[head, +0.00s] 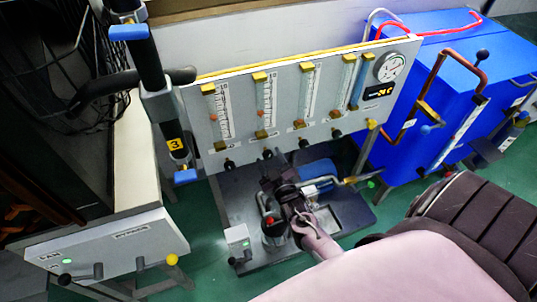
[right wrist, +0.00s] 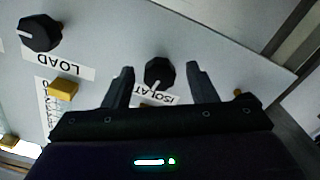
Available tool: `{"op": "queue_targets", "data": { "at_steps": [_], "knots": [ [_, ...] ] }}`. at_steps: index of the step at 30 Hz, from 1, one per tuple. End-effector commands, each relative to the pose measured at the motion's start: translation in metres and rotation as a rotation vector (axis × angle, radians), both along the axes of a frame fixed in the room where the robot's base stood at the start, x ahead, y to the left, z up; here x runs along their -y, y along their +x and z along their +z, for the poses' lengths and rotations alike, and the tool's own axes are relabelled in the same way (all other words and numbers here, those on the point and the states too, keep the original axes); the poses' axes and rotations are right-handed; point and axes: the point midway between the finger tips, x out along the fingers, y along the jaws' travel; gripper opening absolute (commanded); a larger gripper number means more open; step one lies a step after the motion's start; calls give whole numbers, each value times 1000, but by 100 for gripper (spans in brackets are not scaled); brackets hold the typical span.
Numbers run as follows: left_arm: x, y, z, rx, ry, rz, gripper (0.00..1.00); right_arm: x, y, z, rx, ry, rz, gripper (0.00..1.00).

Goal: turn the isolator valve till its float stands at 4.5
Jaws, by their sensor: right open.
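In the right wrist view the isolator valve is a black faceted knob (right wrist: 160,72) with a white pointer mark, on a grey panel. Its label, partly hidden by my gripper, reads upside down. My right gripper (right wrist: 159,69) is open, one finger on each side of the knob, with a visible gap on both sides. In the head view my right gripper (head: 271,176) is at the lower edge of the flowmeter panel (head: 240,95), which has several scaled tubes with brass end blocks. The float heights are too small to read. My left gripper does not show.
The load knob (right wrist: 40,33) is beside the isolator. A round gauge (head: 390,67) and a small display (head: 379,92) are at the panel's right. A blue cabinet (head: 425,60) stands to the right. A black post (head: 147,60) stands at the left, near a smaller grey panel (head: 105,243).

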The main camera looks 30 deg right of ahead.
Motion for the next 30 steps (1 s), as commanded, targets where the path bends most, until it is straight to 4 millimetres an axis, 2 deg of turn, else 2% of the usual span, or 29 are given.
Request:
{"op": "queue_targets", "data": {
  "at_steps": [3,10,15,30],
  "knots": [
    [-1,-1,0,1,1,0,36,-5,-23,-1,-4,1,0,52],
    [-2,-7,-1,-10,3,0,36,-13,-53,-1,-3,1,1,52],
    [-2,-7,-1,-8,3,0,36,-14,-58,0,-1,0,0,52],
    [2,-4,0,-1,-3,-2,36,-15,-58,-2,-8,3,1,52]
  ]
}}
